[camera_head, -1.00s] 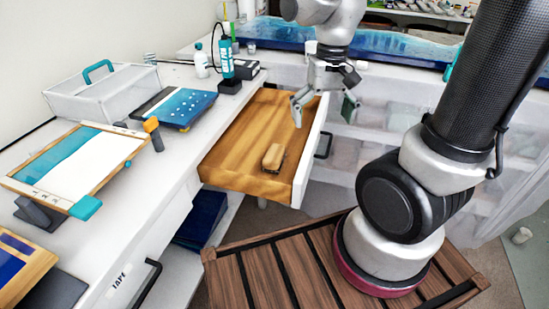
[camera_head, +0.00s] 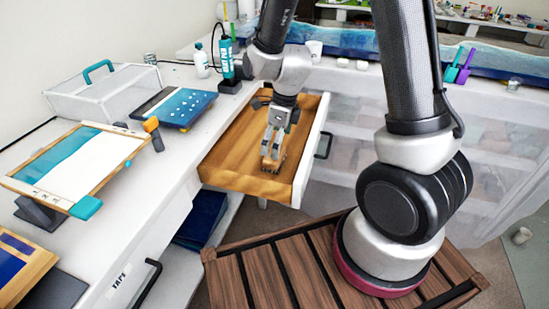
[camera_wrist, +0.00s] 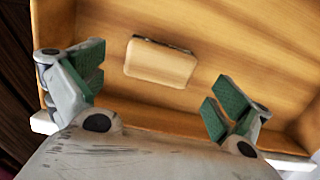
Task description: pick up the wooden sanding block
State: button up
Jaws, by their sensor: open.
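The wooden sanding block (camera_wrist: 161,63) lies flat on the floor of the open wooden drawer (camera_head: 232,140). In the wrist view it is pale tan with rounded corners and a dark strip along its far edge. My gripper (camera_wrist: 160,92) is open, with green pads spread to either side of the block and nothing between them. In the head view my gripper (camera_head: 272,160) reaches down into the drawer over the block and hides most of it. I cannot tell the exact gap between the fingertips and the block.
The drawer walls stand around the gripper; its front panel (camera_head: 311,150) is on the right. On the desk at left are a blue board (camera_head: 175,105), a clear bin with a teal handle (camera_head: 104,92) and a framed screen (camera_head: 75,165). The rest of the drawer floor is clear.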

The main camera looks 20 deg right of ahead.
jog(key=f, duration=0.5)
jog(key=shift+w+a, duration=0.15)
jog(key=shift+w, duration=0.05)
jog(key=shift+c, duration=0.2)
jog(key=shift+r, duration=0.1)
jog(key=c, duration=1)
jog(key=shift+r, duration=0.1)
notch_tip(320, 180, up, 10)
jog(key=shift+f, duration=0.1)
